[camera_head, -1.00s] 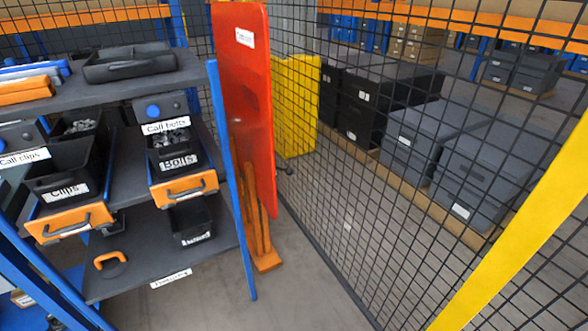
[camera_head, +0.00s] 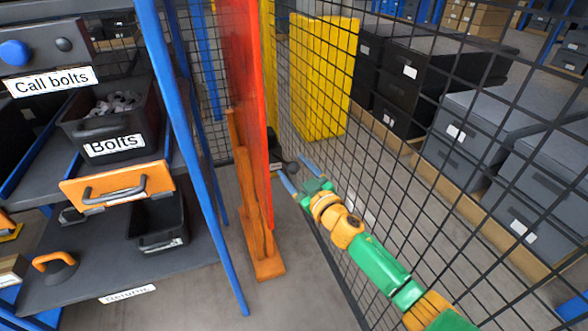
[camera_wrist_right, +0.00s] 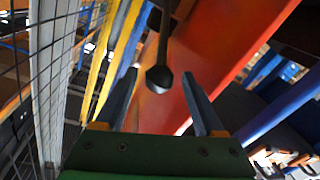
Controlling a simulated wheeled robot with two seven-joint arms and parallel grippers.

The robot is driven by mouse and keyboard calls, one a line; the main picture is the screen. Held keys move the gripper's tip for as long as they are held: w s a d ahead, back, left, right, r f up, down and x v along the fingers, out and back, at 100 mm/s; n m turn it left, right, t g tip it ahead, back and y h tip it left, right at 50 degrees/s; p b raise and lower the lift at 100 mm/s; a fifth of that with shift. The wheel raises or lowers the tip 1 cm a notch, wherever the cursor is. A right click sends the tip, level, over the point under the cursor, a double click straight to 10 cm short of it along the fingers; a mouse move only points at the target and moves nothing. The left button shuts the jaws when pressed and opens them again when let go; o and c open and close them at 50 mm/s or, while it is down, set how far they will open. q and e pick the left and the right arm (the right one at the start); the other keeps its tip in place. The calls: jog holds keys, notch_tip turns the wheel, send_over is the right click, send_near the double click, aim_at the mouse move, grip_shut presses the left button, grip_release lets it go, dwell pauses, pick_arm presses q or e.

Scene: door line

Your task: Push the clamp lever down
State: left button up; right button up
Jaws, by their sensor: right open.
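A dark lever with a rounded end, which looks like the clamp lever (camera_wrist_right: 159,78), shows in the wrist view, coming down from the top edge. Its end appears between my two fingertips; I cannot tell whether they touch it. In the head view the lever's dark end (camera_head: 291,168) sits low at the edge of the red panel (camera_head: 252,110), beside the mesh. My right gripper (camera_head: 292,165), on a green and orange arm, is open with its blue-grey fingers directed at the lever. My left gripper is not in view.
Wire mesh (camera_head: 420,130) runs close along the right of my arm. An orange wooden post and foot (camera_head: 268,268) stand below the red panel. A shelf with a Bolts bin (camera_head: 112,130) and a blue upright (camera_head: 185,140) are on the left.

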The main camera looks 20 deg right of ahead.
jog(key=shift+w+f, duration=0.15)
jog(key=shift+w, duration=0.45)
grip_shut()
dwell(1.0)
